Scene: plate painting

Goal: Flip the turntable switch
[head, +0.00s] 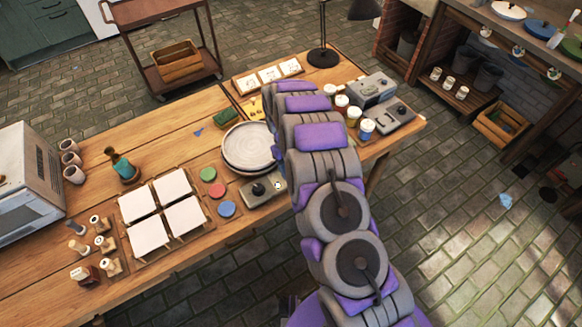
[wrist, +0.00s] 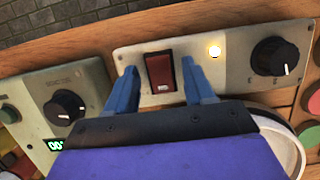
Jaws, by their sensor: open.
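The turntable switch (wrist: 161,72) is a red rocker on a pale metal control panel (wrist: 225,82) in the wrist view. A lit lamp and a black knob are to its right on the same panel. My gripper (wrist: 159,78) is open, with one blue finger on each side of the switch. I cannot tell whether the fingers touch the panel. In the head view the control box (head: 254,196) sits at the table's front edge beside the round turntable (head: 248,147). My arm hides my gripper and the switch there. The turntable's pale rim (wrist: 287,132) shows at lower right in the wrist view.
A second device (wrist: 60,90) with a knob and green display is left of the panel. Paint discs (head: 219,190) and white tiles (head: 150,235) lie left of the control box. Capped jars (head: 352,115) and a grey device (head: 373,90) stand right of my arm.

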